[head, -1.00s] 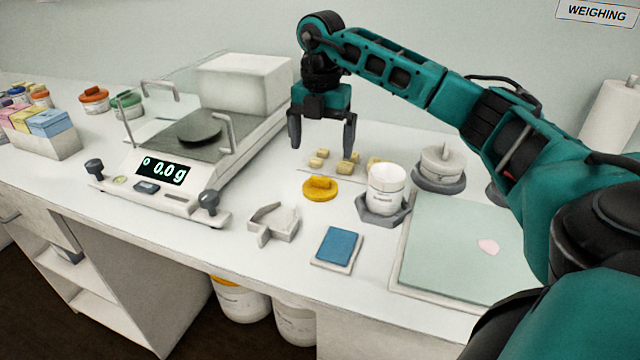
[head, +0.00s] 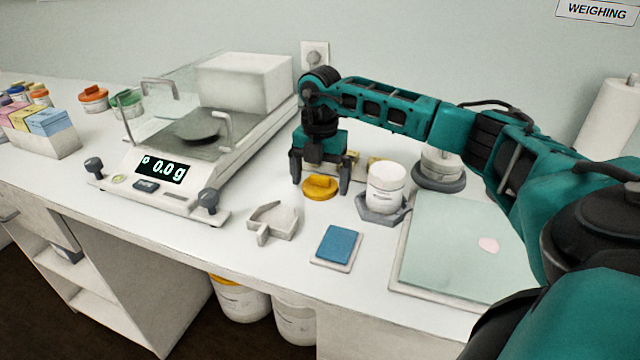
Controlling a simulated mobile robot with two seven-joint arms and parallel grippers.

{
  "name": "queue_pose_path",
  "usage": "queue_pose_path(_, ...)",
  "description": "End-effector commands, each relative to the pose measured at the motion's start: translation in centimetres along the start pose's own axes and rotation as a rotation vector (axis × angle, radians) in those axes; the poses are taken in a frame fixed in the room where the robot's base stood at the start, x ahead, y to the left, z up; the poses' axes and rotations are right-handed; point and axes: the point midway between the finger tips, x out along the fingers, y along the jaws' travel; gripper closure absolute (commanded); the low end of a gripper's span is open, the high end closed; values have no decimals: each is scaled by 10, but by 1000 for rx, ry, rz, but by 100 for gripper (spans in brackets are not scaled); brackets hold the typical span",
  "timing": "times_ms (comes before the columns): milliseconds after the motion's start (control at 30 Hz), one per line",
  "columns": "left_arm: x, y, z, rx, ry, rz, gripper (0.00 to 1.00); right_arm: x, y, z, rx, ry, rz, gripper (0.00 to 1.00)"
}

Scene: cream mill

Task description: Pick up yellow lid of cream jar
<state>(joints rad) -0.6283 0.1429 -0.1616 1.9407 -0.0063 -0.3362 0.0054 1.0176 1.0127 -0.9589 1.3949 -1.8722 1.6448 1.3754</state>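The yellow lid (head: 320,187) lies flat on the white bench, with a raised grip bar on top. My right gripper (head: 320,187) is low over the lid, its fingers spread on the lid's left and right sides. It is open, and I see no clear contact with the lid. The white cream jar (head: 386,184) stands upright without a lid in a grey holder (head: 381,210), just right of the gripper. My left gripper is not in view.
A balance (head: 185,150) reading 0.0 g stands to the left. A grey clamp-shaped holder (head: 272,222) and a blue pad (head: 339,245) lie in front. A pale green mat (head: 455,245) and a grey-based pot (head: 440,168) are to the right. Small yellowish pieces sit behind the gripper.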

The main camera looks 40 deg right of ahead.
Motion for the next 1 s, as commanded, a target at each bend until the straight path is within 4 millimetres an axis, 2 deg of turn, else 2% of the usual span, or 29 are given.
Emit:
queue_pose_path(67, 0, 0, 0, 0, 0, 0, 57, 0, 0, 0, 0, 0, 0, 9)
queue_pose_path(433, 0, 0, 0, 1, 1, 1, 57, 0, 0, 0, 0, 0, 1, 44)
queue_pose_path(767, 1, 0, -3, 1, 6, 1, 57, -4, 1, 0, 0, 0, 2, 45)
queue_pose_path(867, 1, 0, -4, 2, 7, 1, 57, -12, 1, 0, 0, -1, 4, 45)
queue_pose_path(1000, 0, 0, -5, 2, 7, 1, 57, -33, 1, 0, 0, -2, 4, 45)
